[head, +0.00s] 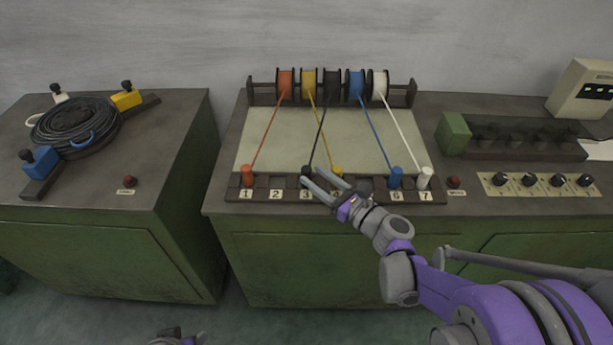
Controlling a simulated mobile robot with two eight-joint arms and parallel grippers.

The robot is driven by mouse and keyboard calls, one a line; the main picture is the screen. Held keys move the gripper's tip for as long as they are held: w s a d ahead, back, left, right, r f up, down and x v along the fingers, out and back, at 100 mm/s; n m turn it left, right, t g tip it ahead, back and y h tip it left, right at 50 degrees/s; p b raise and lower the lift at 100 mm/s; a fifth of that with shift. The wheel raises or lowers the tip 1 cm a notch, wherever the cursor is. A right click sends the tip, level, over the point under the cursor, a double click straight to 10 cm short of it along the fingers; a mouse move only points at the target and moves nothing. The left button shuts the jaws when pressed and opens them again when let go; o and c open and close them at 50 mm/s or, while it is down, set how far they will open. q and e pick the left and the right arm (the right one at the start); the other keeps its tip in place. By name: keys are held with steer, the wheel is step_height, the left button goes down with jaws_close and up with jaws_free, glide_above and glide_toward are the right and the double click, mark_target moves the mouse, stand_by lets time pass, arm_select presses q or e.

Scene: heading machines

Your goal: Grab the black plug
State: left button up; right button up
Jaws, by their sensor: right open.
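The black plug (306,171) sits in the numbered strip (264,182) above the label 3, with a black cord running up from it to the black spool (332,84). My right gripper (312,175) is open, with its fingertips right at the black plug. One finger partly covers the plug, and I cannot tell whether they touch. Part of my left gripper (180,337) shows at the bottom edge, low in front of the cabinets; its jaws are not clear.
An orange plug (247,173) is at 1, a yellow plug (336,170) close right of my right gripper, a blue plug (396,177) at 6 and a white plug (425,177) at 7. Taut cords run from them to spools behind. A coiled black cable (75,122) lies on the left cabinet.

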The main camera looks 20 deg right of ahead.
mark_target(310, 173)
steer(key=x, duration=0.4)
jaws_close()
